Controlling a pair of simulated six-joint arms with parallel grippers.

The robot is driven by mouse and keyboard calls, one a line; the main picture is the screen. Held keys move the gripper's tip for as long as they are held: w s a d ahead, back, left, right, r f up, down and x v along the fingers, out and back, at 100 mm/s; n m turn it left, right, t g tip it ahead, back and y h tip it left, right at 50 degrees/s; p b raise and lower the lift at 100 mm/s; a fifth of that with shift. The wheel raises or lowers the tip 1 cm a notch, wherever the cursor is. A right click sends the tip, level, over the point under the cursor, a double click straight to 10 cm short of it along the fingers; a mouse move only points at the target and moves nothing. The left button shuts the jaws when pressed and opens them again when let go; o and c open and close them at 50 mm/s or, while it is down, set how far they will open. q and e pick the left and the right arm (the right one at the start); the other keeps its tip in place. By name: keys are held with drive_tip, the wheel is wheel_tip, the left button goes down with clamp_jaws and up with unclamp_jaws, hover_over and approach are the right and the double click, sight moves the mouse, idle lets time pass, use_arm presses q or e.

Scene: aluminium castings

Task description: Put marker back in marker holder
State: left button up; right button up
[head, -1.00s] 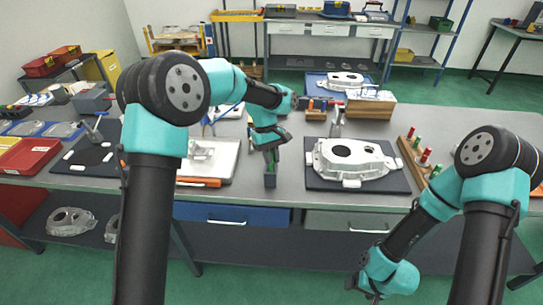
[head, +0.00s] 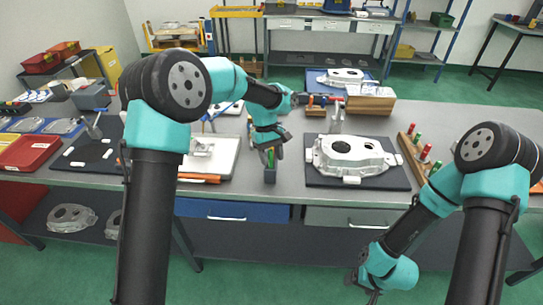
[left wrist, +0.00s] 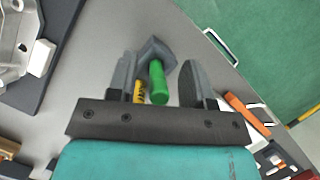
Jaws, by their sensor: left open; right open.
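A green marker (left wrist: 158,82) stands in the small dark grey holder (left wrist: 157,50) near the bench's front edge. In the head view the holder (head: 270,176) stands upright, with the green marker (head: 270,158) showing above it. My left gripper (head: 270,153) is open above the holder. In the left wrist view my left gripper's fingers (left wrist: 160,80) stand apart on either side of the marker, with gaps. My right gripper (head: 366,284) is open and empty, low in front of the bench.
A casting (head: 352,154) lies on a dark mat right of the holder. A white tray (head: 222,160) with an orange tool (head: 200,178) is to the left. A wooden rack (head: 417,157) with coloured handles stands further right. A yellow item (left wrist: 139,92) shows beside one finger.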

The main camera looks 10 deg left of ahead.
use_arm(q)
drive_tip(key=shift+r, duration=0.1)
drive_tip(key=v, duration=1.7)
drive_tip(key=shift+r, duration=0.1)
idle(0.3)
